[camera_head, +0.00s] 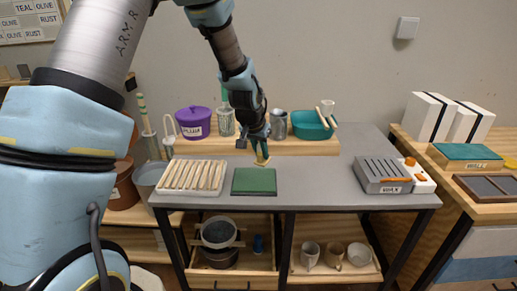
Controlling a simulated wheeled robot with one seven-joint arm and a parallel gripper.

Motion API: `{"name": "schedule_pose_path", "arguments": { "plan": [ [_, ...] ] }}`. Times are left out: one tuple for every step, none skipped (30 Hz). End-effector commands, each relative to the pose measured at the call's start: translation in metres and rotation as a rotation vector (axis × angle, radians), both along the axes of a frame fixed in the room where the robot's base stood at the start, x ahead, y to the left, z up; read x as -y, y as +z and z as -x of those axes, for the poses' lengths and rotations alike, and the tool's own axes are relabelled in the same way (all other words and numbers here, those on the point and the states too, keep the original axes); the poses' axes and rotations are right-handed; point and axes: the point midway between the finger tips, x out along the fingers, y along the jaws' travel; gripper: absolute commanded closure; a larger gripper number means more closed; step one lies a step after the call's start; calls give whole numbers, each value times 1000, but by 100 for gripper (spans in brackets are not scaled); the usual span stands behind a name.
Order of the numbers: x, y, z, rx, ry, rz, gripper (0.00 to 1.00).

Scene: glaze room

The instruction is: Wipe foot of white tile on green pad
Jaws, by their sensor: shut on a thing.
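The piece is tilted and sits just behind the green pad in the picture. The green pad (254,181) lies flat on the table with its top bare. I cannot tell whether the piece touches anything below it.
A white slatted rack (194,177) stands left of the pad. A grey slotted WAX box (383,174) stands at the right. A purple lidded pot (194,122), a metal can (278,124) and a teal basin (312,125) line the back shelf. The table between pad and WAX box is clear.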

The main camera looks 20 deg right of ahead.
Motion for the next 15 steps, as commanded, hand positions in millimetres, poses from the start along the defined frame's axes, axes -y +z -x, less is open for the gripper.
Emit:
{"name": "schedule_pose_path", "arguments": {
  "plan": [
    [0,-3,0,0,0,0,100],
    [0,-5,0,0,0,0,100],
    [0,-7,0,-1,0,-1,100],
    [0,-10,0,-1,0,-1,100],
    [0,-12,0,-1,0,-1,100],
    [0,-15,0,-1,1,-1,100],
    [0,-18,0,-2,1,-1,100],
    [-1,-20,0,-2,1,-1,100],
    [-1,-24,0,-2,1,-1,100],
    [-1,-27,0,-2,1,-1,100],
    [-1,-30,0,-1,1,-1,100],
    [0,-34,0,-1,1,-1,100],
    [0,-37,0,0,1,-1,100],
    [0,-39,0,0,1,0,100],
    [0,-43,0,0,1,0,100]
  ]
}}
